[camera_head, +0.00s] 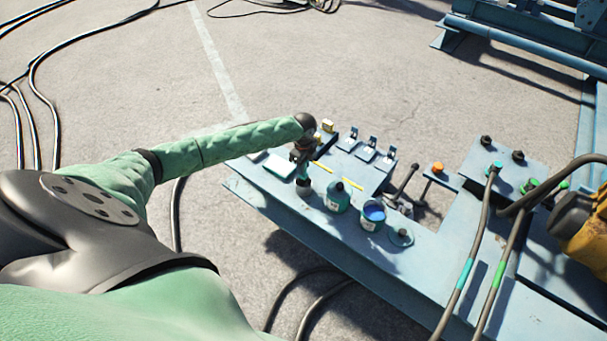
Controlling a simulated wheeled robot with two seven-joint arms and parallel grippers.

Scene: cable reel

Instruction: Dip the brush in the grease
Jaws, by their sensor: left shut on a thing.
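My left gripper (302,158) reaches in from the left and points down over the near left part of the blue bench. It is shut on a small, mostly hidden thing, apparently the brush (303,178), with a teal part showing below the fingers. A dark round piece (304,190) is right under it; I cannot tell whether they touch. To the right stands an open tin of blue grease (373,212), apart from the gripper. A teal can with a dark top (337,196) stands between them. My right gripper is not in view.
A round lid (400,237) lies right of the open tin. Behind the cans is a panel (352,165) with several small switches. Thick cables (480,250) and an orange knob (437,168) are at the right.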

